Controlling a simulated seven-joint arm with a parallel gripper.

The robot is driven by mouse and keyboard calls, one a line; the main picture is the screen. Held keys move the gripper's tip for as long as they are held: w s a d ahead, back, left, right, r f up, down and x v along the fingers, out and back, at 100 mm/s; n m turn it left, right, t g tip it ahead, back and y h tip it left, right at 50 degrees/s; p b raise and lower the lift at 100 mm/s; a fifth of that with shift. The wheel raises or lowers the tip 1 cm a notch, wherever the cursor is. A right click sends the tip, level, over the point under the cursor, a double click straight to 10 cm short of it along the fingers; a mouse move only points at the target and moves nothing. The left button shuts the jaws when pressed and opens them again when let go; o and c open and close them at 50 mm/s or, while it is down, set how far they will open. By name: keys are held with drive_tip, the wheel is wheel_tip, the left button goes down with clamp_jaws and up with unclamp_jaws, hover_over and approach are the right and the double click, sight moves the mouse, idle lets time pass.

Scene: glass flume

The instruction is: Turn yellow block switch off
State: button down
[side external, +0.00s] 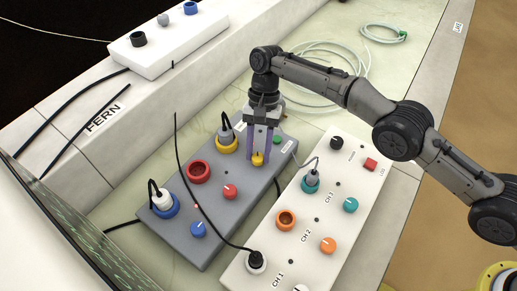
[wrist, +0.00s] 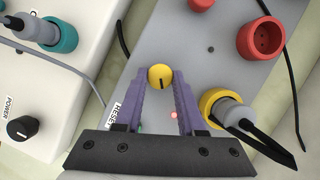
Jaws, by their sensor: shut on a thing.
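The yellow knob (side external: 258,159) is a small round switch on the grey box (side external: 180,228), near the end with the green button. In the wrist view the yellow knob (wrist: 160,77) shows a short dark pointer line lying nearly along the fingers. My gripper (side external: 259,156) points down over it in the side view. In the wrist view the purple fingers of my gripper (wrist: 160,85) stand on either side of the knob and are shut on it. The knob's lower sides are hidden by the fingertips.
A yellow socket with a grey plug (side external: 226,134) stands close beside my fingers. A red socket (side external: 198,171), red knob (side external: 230,191) and blue knob (side external: 198,229) share the box. The white CH box (side external: 313,252) lies alongside. A black cable (side external: 190,195) arches over the grey box.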

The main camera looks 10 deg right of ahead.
sight(257, 159)
drive_tip(key=c, duration=0.5)
unclamp_jaws()
drive_tip(key=shift+r, duration=0.15)
wheel_tip(257, 159, up, 3)
drive_tip(key=shift+f, duration=0.15)
drive_tip(key=shift+s+d+r, duration=0.2)
drive_tip(key=shift+d+r, duration=0.05)
drive_tip(key=shift+r, duration=0.4)
drive_tip(key=s+d+r, duration=0.8)
drive_tip(key=s+d, duration=0.1)
drive_tip(key=shift+s+r, duration=0.4)
